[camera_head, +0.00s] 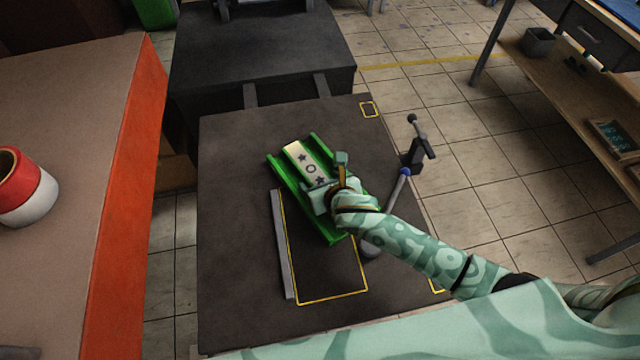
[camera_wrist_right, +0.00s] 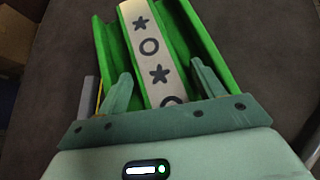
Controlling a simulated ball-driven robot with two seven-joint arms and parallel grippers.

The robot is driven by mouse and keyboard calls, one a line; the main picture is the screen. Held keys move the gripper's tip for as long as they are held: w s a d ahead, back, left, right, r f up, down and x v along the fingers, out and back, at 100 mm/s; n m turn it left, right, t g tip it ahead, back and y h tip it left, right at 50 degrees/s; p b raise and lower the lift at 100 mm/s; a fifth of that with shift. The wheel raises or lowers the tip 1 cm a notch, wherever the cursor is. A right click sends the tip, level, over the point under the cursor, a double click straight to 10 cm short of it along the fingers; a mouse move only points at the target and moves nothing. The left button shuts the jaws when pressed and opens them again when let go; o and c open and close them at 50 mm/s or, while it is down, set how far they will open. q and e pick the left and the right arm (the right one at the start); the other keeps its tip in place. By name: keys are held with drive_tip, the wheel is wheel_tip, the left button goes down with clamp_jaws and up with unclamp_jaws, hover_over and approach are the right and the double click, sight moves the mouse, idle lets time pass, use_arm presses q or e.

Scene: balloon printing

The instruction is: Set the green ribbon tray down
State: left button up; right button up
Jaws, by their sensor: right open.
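The green ribbon tray (camera_head: 334,236) is a long channel with raised side walls, lying at a slant on the dark table (camera_head: 235,150). A pale ribbon (camera_head: 297,152) printed with dark stars and a ring runs along its middle. The tray's near end lies over part of a yellow-outlined rectangle (camera_head: 330,297). My right gripper (camera_head: 328,178) is over the tray, its fingers spread. In the right wrist view, the fingers (camera_wrist_right: 160,82) stand apart on either side of the ribbon (camera_wrist_right: 150,47), between the tray walls (camera_wrist_right: 203,43). I cannot tell whether they touch the tray. My left gripper is out of view.
A grey bar (camera_head: 282,245) runs along the outline's left side. A dark upright device with a lever (camera_head: 416,150) stands at the table's right edge. A red-and-white roll (camera_head: 24,188) sits on the orange-edged counter at left. The table's left part is clear.

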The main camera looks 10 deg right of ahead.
drive_tip(key=c, duration=1.1)
drive_tip(key=shift+c, duration=0.4)
